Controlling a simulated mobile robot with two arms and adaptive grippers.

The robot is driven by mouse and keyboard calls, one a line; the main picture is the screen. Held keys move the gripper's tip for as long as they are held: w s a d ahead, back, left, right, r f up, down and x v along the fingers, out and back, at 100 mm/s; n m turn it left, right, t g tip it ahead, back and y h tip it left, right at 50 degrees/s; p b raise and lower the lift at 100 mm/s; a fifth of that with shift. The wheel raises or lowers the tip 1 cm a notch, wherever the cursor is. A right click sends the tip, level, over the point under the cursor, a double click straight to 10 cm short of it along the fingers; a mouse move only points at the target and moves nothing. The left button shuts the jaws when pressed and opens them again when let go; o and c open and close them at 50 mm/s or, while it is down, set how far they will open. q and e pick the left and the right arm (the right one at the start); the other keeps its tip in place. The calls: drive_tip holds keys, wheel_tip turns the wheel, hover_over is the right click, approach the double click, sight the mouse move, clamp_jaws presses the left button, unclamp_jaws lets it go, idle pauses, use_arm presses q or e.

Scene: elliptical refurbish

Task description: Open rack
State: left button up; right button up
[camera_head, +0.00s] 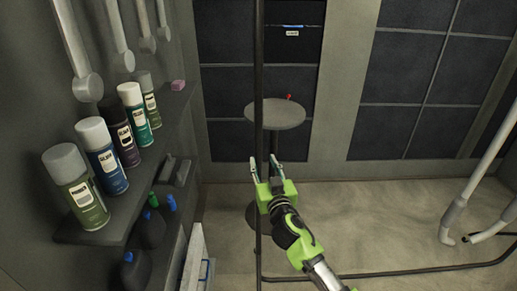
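A thin dark upright bar (259,80) runs from the top of the head view to its bottom. It meets a low dark bar (400,273) that runs off to the right, like the edge of a large frame; I cannot tell for sure whether this is the rack's door. My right gripper (268,164), green with pale fingers, reaches in from the lower right. Its fingers are spread apart, and the upright bar passes between them in the picture, close to the left finger. I cannot tell whether they touch. My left gripper is not in view.
A grey shelf (75,236) on the left holds several spray cans (75,188) and a pink block (178,86). Dark bottles (134,271) stand below. A round table (275,115) with a small red item is behind the bar. Pale pipes (478,180) stand right; floor between is clear.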

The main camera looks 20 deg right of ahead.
sight(259, 152)
drive_tip(key=w, duration=0.7)
drive_tip(key=shift+w+d, duration=0.3)
drive_tip(key=shift+w, duration=0.05)
clamp_jaws()
